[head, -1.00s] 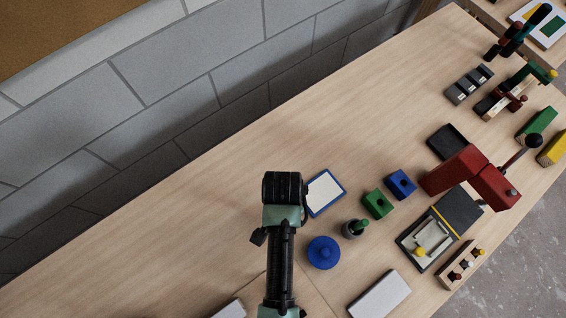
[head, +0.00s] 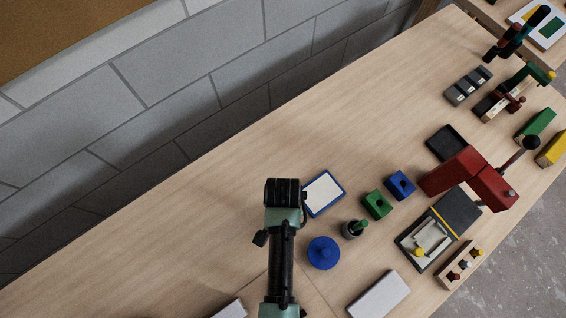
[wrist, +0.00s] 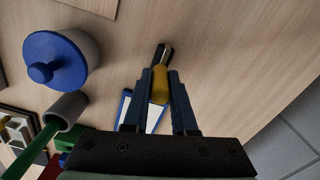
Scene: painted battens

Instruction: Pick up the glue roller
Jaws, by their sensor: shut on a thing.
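In the wrist view the glue roller (wrist: 160,88) has a yellow handle and a dark end with a pale strip. My gripper (wrist: 161,76) is shut on the yellow handle, one dark finger on each side. The dark end points away past the fingertips. I cannot tell whether the roller touches the table. In the head view my arm hides the roller and the fingertips.
A blue-edged white pad (head: 324,193) lies close by the arm. A blue round lidded pot (head: 323,253), a grey cup (head: 352,229) with a green stick, and green (head: 377,205) and blue (head: 401,185) blocks stand right. A block wall (head: 150,130) runs behind; the back-left table is clear.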

